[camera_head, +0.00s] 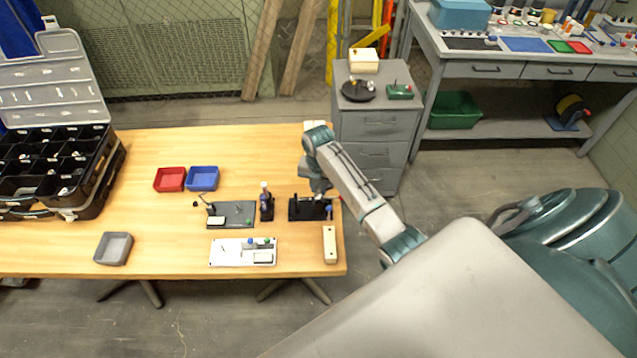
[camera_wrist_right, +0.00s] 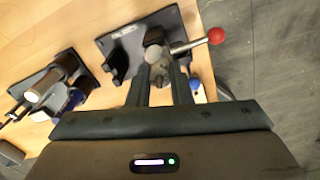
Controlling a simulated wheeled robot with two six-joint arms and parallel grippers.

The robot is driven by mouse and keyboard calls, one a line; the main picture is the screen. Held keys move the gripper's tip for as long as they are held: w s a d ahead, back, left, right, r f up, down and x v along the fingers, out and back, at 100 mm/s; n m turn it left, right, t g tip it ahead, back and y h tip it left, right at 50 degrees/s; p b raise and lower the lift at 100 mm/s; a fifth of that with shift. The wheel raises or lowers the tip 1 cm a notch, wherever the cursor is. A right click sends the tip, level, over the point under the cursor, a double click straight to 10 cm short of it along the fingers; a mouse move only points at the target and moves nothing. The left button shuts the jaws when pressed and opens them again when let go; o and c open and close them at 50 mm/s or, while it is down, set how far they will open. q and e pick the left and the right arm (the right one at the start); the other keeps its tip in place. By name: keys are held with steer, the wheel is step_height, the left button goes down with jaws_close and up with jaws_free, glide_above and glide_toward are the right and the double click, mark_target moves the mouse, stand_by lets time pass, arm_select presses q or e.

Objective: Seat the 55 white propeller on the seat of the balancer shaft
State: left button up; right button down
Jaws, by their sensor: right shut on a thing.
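My right gripper (camera_head: 318,192) is over the black stand (camera_head: 300,210) at the table's right end. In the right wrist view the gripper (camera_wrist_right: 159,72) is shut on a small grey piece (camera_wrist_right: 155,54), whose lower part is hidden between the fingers. The black stand (camera_wrist_right: 118,45) is just beyond the fingertips, and a metal lever with a red ball (camera_wrist_right: 216,35) points right beside them. I cannot tell whether the grey piece touches the stand. I cannot make out a white propeller or the seat of a balancer shaft. My left gripper is out of view.
Left of the stand are a dark upright fixture (camera_head: 266,204) and a dark plate with small parts (camera_head: 240,211). A white tray (camera_head: 222,259) and a pale block (camera_head: 330,246) lie nearer. Red (camera_head: 169,180) and blue bins (camera_head: 203,179) stand farther left.

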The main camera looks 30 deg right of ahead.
steer(key=c, duration=1.2)
jaws_free()
steer(key=shift+c, duration=0.2)
steer(key=shift+r, duration=0.1)
steer(key=shift+r, duration=0.35)
step_height(320, 180, up, 10)
steer(key=b, duration=0.3)
steer(key=shift+f, duration=0.25)
steer(key=shift+r, duration=0.35)
step_height(320, 180, up, 4)
steer(key=p, duration=0.4)
steer(key=shift+f, duration=0.15)
